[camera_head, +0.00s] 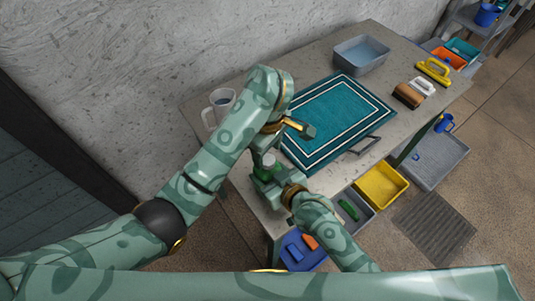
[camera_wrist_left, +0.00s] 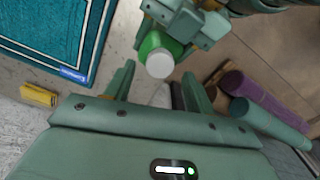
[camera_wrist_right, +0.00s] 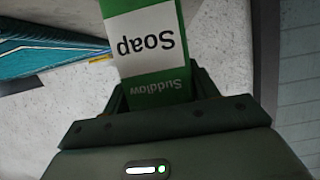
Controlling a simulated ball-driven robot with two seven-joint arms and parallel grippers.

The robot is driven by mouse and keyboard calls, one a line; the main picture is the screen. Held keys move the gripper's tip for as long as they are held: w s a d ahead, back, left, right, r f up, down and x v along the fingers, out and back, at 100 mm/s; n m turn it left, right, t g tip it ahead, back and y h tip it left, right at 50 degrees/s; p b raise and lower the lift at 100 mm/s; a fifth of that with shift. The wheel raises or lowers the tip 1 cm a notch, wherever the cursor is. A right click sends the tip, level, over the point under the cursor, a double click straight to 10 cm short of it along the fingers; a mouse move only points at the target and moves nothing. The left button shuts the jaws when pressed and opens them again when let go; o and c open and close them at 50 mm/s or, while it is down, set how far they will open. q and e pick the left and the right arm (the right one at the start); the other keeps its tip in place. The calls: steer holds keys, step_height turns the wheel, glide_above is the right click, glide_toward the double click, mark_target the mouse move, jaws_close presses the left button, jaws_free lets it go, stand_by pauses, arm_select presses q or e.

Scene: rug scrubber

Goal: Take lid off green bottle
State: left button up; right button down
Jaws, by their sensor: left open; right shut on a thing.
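The green bottle (camera_head: 263,173) is held over the near left part of the table. Its label, reading "Soap", appears upside down in the right wrist view (camera_wrist_right: 150,45). My right gripper (camera_wrist_right: 160,88) is shut on the bottle's body. The white lid (camera_wrist_left: 159,65) is on the bottle, whose green body (camera_wrist_left: 160,42) shows behind it in the left wrist view. My left gripper (camera_wrist_left: 158,72) is open, with the lid just ahead of its fingertips, roughly centred in the gap. Whether a finger touches the lid I cannot tell.
A teal rug (camera_head: 335,118) covers the table's middle. A mug (camera_head: 222,99) stands near the wall, a grey tub (camera_head: 361,54) at the back, and brushes (camera_head: 408,95) at the right. A yellow bin (camera_head: 380,186) and other bins are below the front edge.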

mark_target(268, 175)
arm_select(q)
steer(key=shift+r, duration=0.8)
steer(key=shift+c, duration=0.4)
steer(key=shift+w+r, duration=0.1)
steer(key=shift+r, duration=0.2)
step_height(268, 175, up, 2)
steer(key=shift+w+m, duration=0.1)
steer(key=shift+m, duration=1)
steer(key=shift+r+m, duration=0.3)
steer(key=shift+m, duration=0.1)
steer(key=shift+s+f, duration=0.15)
steer(key=shift+s, duration=0.05)
step_height(268, 175, down, 7)
steer(key=shift+f, duration=0.2)
